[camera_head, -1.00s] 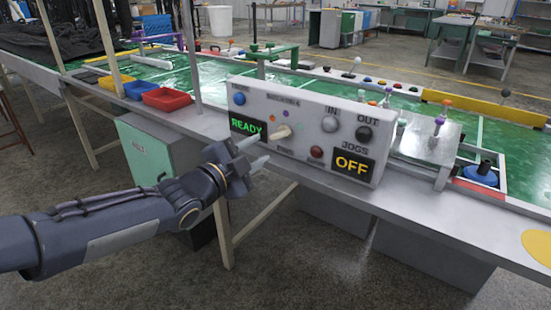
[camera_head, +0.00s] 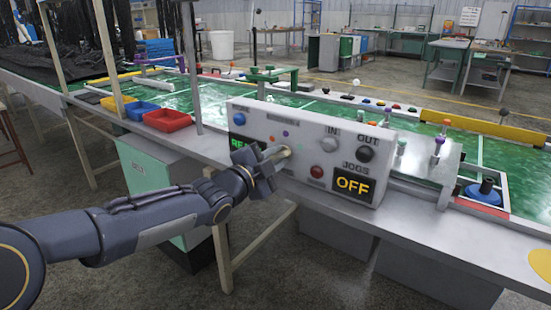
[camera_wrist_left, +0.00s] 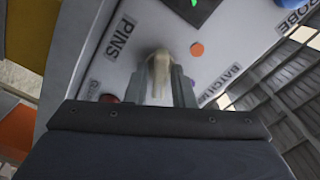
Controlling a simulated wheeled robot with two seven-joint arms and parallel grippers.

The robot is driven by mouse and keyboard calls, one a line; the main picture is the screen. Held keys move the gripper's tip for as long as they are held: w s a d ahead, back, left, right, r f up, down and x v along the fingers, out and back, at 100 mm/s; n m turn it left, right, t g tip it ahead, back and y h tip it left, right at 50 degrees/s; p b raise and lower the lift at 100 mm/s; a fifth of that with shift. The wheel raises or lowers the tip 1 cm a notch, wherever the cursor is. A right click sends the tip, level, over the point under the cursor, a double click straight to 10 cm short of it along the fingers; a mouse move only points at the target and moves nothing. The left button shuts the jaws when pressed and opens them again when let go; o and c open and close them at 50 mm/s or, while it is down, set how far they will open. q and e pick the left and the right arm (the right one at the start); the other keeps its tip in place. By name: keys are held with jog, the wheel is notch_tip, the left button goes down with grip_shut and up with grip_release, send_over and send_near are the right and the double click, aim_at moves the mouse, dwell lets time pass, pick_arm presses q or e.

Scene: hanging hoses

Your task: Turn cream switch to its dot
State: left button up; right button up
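The cream switch (camera_head: 283,153) is a pale knob on the sloped face of the white control panel (camera_head: 312,121). In the left wrist view the switch (camera_wrist_left: 160,70) stands between my left gripper's fingers, with no clear gap on either side. My left gripper (camera_head: 275,158) is at the panel and appears shut on the switch, partly covering it. An orange dot (camera_wrist_left: 197,49) is on the panel beside the switch, and a purple dot (camera_head: 285,133) is above it in the head view. My right gripper is not in view.
A red button (camera_head: 316,171), a grey IN knob (camera_head: 329,144), a black OUT knob (camera_head: 365,154) and an OFF display (camera_head: 352,185) are to the right. The READY display (camera_head: 240,146) is partly hidden by my gripper. Red (camera_head: 167,120) and blue (camera_head: 142,111) trays stand left of the panel.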

pick_arm(q)
grip_shut()
